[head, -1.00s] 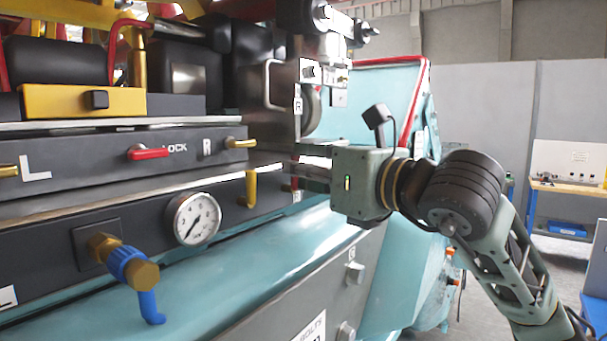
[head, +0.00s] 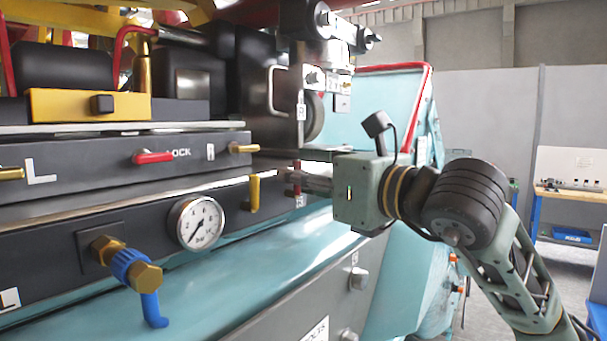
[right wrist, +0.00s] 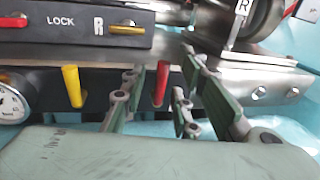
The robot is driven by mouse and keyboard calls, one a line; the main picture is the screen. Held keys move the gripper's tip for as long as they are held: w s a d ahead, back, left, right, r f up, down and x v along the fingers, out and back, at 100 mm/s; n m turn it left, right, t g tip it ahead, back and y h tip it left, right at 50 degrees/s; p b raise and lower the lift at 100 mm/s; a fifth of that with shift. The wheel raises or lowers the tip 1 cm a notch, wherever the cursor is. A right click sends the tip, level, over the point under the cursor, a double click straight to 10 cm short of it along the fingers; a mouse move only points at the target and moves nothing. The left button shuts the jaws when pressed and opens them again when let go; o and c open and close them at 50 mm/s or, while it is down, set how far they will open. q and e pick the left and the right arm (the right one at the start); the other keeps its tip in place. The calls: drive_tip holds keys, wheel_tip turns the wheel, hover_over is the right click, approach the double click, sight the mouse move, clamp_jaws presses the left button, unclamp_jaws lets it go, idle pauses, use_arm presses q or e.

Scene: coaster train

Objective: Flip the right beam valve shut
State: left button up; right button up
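The right end of the beam panel has a short red lever (head: 297,178) hanging down, with a small label below it. It also shows in the right wrist view (right wrist: 160,84). A yellow lever (head: 254,193) hangs down to its left. A horizontal yellow handle (head: 243,148) sits by the R mark on the upper beam. I cannot tell which one is the right beam valve. My right gripper (right wrist: 163,78) is open, its fingers on either side of the red lever; contact is not clear. In the head view its fingertips (head: 309,184) reach the lever. My left gripper is out of view.
A red LOCK handle (head: 153,157), a pressure gauge (head: 196,223) and a blue tap (head: 137,270) are to the left. A steel bracket with a wheel is just above the gripper. A teal surface (head: 240,265) slopes below. A workbench (head: 572,194) stands far right.

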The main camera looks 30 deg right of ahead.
drive_tip(key=shift+s+d, duration=0.1)
drive_tip(key=shift+s, duration=0.3)
drive_tip(key=s+d, duration=0.2)
drive_tip(key=s, duration=0.9)
drive_tip(key=shift+d, duration=0.1)
idle(0.4)
